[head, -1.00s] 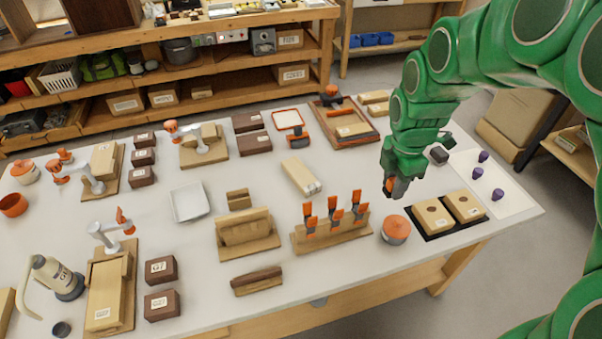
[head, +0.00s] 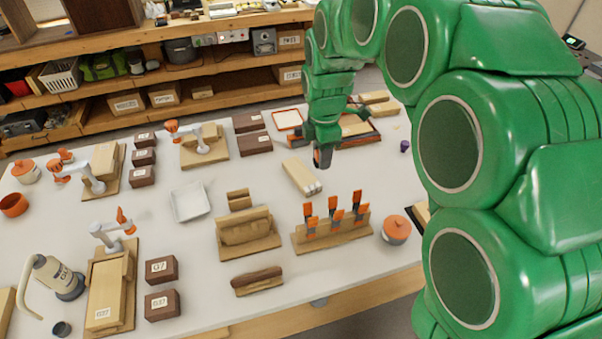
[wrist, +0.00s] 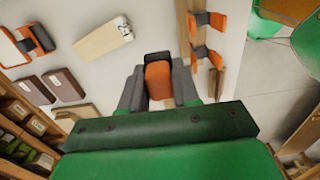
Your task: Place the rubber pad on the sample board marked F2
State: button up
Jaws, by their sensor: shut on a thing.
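My gripper (head: 323,158) hangs over the bench, just right of a long pale wooden block (head: 300,176). In the wrist view its grey fingers (wrist: 158,88) are shut on an orange and dark grey piece (wrist: 158,76); I cannot tell what it is. I cannot pick out the rubber pad for sure. Wooden boards with toggle clamps stand at the back left (head: 104,172), back middle (head: 204,146) and front left (head: 108,290). Another board (head: 358,137) lies behind my gripper, partly hidden. Their label letters are too small to read, so I cannot tell which is F2.
A rack (head: 330,236) with several orange-handled clamps stands in front of my gripper, and an orange-lidded jar (head: 396,229) to its right. Brown labelled blocks (head: 162,269) and a white tray (head: 189,202) lie to the left. My arm hides the right bench end.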

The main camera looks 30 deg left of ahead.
jog(key=a, duration=0.3)
send_over(301, 173)
jog(key=s, duration=0.1)
jog(key=f, duration=1.3)
jog(key=shift+d+f, duration=0.25)
jog(key=shift+d, duration=0.15)
jog(key=shift+w+a+f, duration=0.4)
jog(key=shift+w+f, duration=0.1)
jog(key=shift+f, duration=1.75)
jog(key=shift+f, duration=0.15)
jog(key=o, duration=1)
jog(key=shift+o, duration=0.2)
